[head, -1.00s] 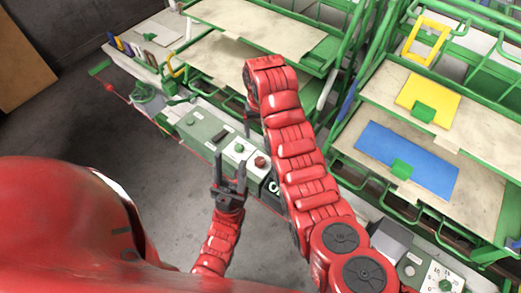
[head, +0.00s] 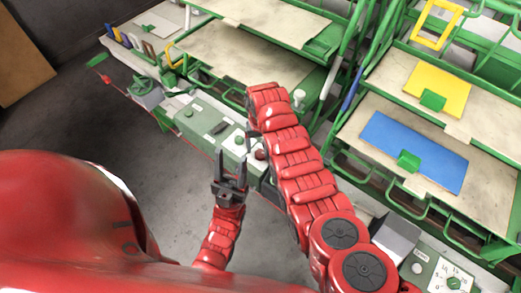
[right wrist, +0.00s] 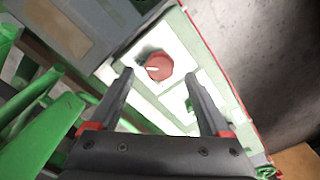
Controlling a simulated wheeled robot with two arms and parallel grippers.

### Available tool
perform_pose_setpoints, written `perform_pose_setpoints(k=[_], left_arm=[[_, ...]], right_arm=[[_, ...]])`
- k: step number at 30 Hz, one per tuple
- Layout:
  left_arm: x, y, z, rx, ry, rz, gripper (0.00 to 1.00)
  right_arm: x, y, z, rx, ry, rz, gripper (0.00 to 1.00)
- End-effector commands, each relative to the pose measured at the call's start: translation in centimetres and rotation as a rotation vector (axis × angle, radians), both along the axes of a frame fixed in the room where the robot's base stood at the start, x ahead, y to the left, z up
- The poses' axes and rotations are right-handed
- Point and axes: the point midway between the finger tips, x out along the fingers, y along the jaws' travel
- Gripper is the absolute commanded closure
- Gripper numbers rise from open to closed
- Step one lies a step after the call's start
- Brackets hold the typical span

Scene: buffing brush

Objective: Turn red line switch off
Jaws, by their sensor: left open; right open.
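The red switch (head: 260,154) is a round red knob on a white plate on the green-grey control panel along the front of the bench. In the right wrist view the red switch (right wrist: 159,67) shows a short white mark on its face. My right gripper (right wrist: 159,76) is open, and the knob appears between its fingertips; I cannot tell whether they touch it. In the head view my right arm partly hides this gripper, close to the knob. My left gripper (head: 231,158) is open and empty, in front of the panel.
A green button (head: 239,141) sits on the white plate left of the red switch. Green-framed racks stand behind the panel, with a blue sheet (head: 415,150) and a yellow sheet (head: 430,85). The grey floor (head: 130,165) at left is free.

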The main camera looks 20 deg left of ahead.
Motion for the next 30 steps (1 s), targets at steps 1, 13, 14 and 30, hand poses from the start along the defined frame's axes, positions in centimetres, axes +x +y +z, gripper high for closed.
perform_pose_setpoints(k=[1, 13, 14, 30], left_arm=[[0.0, 0.0, 0.2, 0.0, 0.0, 0.0, 0.5], [0.0, 0.0, -1.6, 0.0, 0.0, 0.0, 0.5], [0.0, 0.0, -1.6, 0.0, 0.0, 0.0, 0.5], [0.0, 0.0, -1.5, 0.0, 0.0, 0.0, 0.5]], right_arm=[[-0.1, 0.0, -0.4, 0.0, 0.001, 0.0, 0.19], [0.0, 0.0, -3.4, 0.001, 0.0, -0.001, 0.19], [0.0, 0.0, -3.4, 0.001, 0.0, -0.001, 0.19], [0.0, 0.0, -3.4, 0.001, -0.002, -0.001, 0.67]])
